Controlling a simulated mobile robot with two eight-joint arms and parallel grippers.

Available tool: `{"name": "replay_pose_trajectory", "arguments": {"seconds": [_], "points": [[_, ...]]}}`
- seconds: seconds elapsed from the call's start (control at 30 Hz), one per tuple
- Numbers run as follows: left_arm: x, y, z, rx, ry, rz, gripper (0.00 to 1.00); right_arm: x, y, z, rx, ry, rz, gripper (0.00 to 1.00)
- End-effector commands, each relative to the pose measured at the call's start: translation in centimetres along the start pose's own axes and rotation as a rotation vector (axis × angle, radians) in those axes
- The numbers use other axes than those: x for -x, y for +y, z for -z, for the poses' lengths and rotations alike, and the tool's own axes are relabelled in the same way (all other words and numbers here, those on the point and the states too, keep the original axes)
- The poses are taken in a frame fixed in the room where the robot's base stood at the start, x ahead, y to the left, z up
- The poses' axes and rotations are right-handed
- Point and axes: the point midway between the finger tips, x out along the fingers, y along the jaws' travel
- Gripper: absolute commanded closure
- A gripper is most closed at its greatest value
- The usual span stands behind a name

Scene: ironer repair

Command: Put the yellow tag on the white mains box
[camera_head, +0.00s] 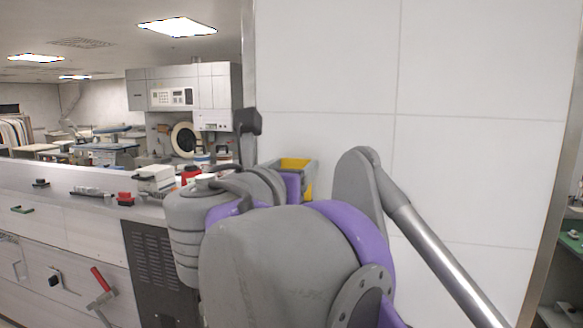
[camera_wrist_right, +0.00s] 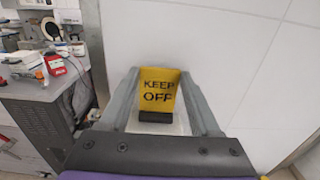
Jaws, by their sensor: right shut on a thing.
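The yellow tag (camera_wrist_right: 159,88) reads KEEP OFF in dark letters and has a dark strip at its lower edge. My right gripper (camera_wrist_right: 160,76) is shut on it, with a grey finger on each side. In the head view a bit of the yellow tag (camera_head: 294,163) shows past my arm, in front of the white tiled wall. A white box (camera_head: 155,178) stands on the worktop at the left and also shows in the right wrist view (camera_wrist_right: 22,63). I cannot tell whether it is the mains box. My left gripper is not in view.
A red container (camera_wrist_right: 55,64) stands on the grey worktop (camera_head: 80,202). A dark vented panel (camera_head: 152,262) is below it. A red-handled tool (camera_head: 101,279) hangs on the front. My right arm hides the middle of the head view. The tiled wall (camera_head: 470,70) is bare.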

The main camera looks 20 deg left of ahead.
Motion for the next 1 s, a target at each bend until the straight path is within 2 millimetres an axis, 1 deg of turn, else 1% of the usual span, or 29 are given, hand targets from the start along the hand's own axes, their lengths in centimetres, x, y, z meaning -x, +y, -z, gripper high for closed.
{"name": "replay_pose_trajectory", "arguments": {"seconds": [0.57,0.6,0.67,0.7,0.8,1.0], "points": [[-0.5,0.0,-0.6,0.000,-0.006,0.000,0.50,0.0,0.0,1.2,0.000,0.001,0.000,0.90],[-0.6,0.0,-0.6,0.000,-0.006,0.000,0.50,0.0,0.0,1.2,0.000,0.001,0.000,0.35],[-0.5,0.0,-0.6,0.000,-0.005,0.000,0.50,0.0,0.0,1.1,0.000,0.000,0.000,0.24],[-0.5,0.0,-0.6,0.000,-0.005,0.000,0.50,0.0,0.0,1.1,0.000,0.000,0.000,0.17],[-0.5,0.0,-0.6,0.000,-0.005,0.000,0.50,0.0,0.0,1.1,0.000,0.000,0.000,0.01],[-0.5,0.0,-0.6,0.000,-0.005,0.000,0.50,0.0,0.0,1.1,0.000,0.001,0.000,0.01]]}}
